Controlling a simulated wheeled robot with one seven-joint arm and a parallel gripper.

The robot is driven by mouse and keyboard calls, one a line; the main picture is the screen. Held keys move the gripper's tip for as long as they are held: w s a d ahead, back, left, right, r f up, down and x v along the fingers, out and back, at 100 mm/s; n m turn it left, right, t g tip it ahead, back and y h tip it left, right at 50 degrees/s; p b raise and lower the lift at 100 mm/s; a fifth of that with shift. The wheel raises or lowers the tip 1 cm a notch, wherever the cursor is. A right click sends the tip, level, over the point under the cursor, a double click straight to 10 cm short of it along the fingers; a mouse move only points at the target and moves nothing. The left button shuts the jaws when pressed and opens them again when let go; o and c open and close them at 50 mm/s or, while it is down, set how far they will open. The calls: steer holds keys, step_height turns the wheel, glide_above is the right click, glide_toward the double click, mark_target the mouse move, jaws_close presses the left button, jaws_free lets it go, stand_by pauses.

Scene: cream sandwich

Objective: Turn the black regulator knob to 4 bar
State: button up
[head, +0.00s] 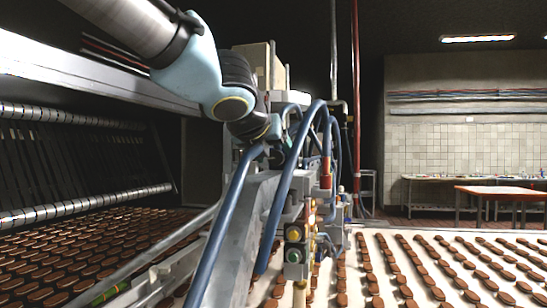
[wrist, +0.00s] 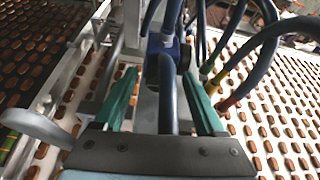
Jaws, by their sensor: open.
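My gripper (wrist: 160,78) shows in the wrist view with its two green fingers apart and nothing clearly held between them. A dark blue hose (wrist: 167,100) runs upright through the gap between the fingers in the picture; I cannot tell its depth. Just beyond the fingertips is a blue regulator body (wrist: 163,50) with a dark round part (wrist: 183,53) at its right, which may be the black knob. No scale or pointer is readable. In the head view my arm reaches down to the valve assembly, and the fingers and knob are hidden among hoses and metal parts.
Thick blue hoses (head: 228,220) arch around the assembly, and several pass close to the right finger in the wrist view (wrist: 240,60). A metal rail (wrist: 75,65) lies at left. Conveyors with rows of brown biscuits (head: 430,265) flank the assembly. A red table (head: 500,191) stands far right.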

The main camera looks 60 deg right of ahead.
jaws_close()
stand_by(0.6)
